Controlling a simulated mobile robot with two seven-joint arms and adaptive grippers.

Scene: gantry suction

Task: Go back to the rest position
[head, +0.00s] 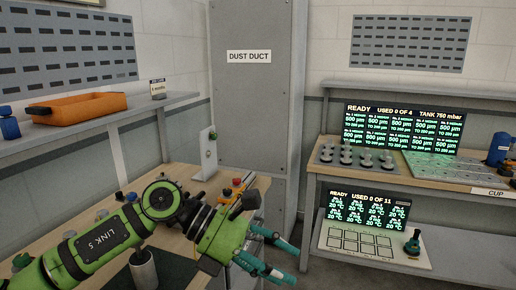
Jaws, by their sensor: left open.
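My left arm, green and marked LINK 5, comes in from the lower left over the wooden bench. My left gripper (291,264) is at the lower middle of the head view, past the bench's right end. Its two teal fingers point right and slightly down. They are spread apart, with nothing between them. My right gripper does not show in the head view.
The wooden bench (247,188) holds small coloured parts, partly hidden by my arm. An orange bin (77,108) sits on the left shelf. A grey dust duct cabinet (250,110) stands behind. At right, a rack (470,185) carries lit displays (402,128) and metal parts.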

